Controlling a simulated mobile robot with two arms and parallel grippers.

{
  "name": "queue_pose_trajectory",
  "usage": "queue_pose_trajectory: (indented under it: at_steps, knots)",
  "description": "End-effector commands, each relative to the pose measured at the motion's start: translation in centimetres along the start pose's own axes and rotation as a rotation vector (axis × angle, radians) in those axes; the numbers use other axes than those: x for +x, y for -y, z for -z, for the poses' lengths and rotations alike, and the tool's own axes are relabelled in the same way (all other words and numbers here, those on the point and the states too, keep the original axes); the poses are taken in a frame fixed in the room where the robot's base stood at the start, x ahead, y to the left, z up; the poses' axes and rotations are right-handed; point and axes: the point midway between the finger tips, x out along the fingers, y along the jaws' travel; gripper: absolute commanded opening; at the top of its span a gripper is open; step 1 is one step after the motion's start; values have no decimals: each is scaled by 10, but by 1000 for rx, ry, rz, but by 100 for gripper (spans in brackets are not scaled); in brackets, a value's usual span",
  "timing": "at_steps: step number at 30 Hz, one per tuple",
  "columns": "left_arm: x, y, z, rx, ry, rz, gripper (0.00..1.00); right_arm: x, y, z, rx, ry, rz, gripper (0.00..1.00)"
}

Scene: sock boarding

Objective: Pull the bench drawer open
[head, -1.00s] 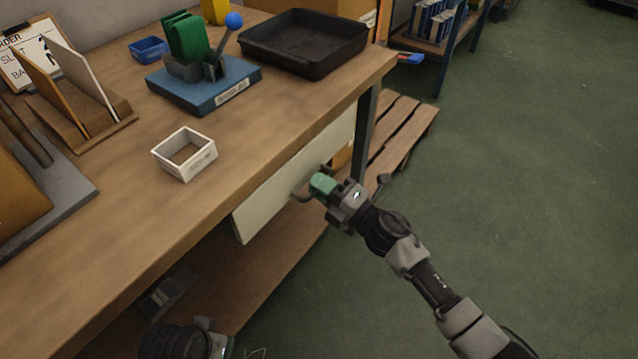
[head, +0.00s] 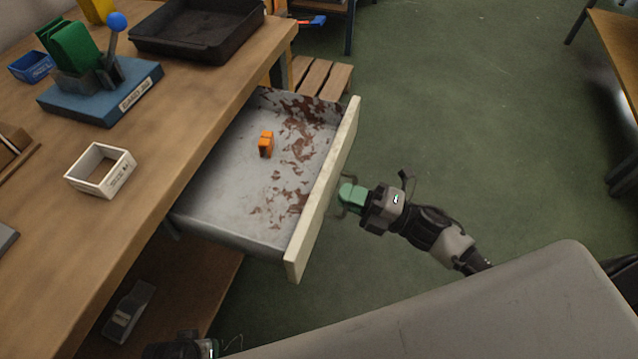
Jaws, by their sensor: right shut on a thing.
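The bench drawer (head: 235,205) stands well out from under the bench top, its grey inside and rust-brown patches in view. Its cream front panel (head: 322,195) faces right. A small orange object (head: 266,143) lies inside on the drawer floor. My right gripper (head: 349,197) is at the outer side of the panel, shut on the drawer handle, which is mostly hidden behind the green fingertips. My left gripper (head: 208,348) shows only in part at the bottom edge, below the bench and away from the drawer; its fingers cannot be made out.
On the wooden bench (head: 160,165) are a white open box (head: 100,170), a blue fixture (head: 100,95) with a blue-knobbed lever, a small blue bin (head: 30,67) and a black tray (head: 198,30). A wooden pallet (head: 322,78) lies beyond the drawer.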

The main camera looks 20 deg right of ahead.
Motion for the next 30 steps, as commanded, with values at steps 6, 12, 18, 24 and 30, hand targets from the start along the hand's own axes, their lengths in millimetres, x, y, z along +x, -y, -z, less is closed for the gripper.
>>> queue_pose_trajectory:
  at_steps: [6, 12, 18, 24, 30]
  knots:
    - [2, 0, -1, 0, 1, 0, 59, -25, -3, 1, 1, 0, 3, 0]
    - [4, 0, -2, 1, 1, -1, 59, -32, -5, 0, 1, 0, 2, 0]
    - [4, 0, -2, 1, 2, -1, 59, -33, -5, 0, 1, 1, 2, 0]
    - [4, 0, -2, 1, 2, -1, 59, -33, -5, 0, 1, 1, 2, 19]
    - [4, 0, -2, 0, 3, -1, 59, -32, -5, 0, 1, 1, 1, 34]
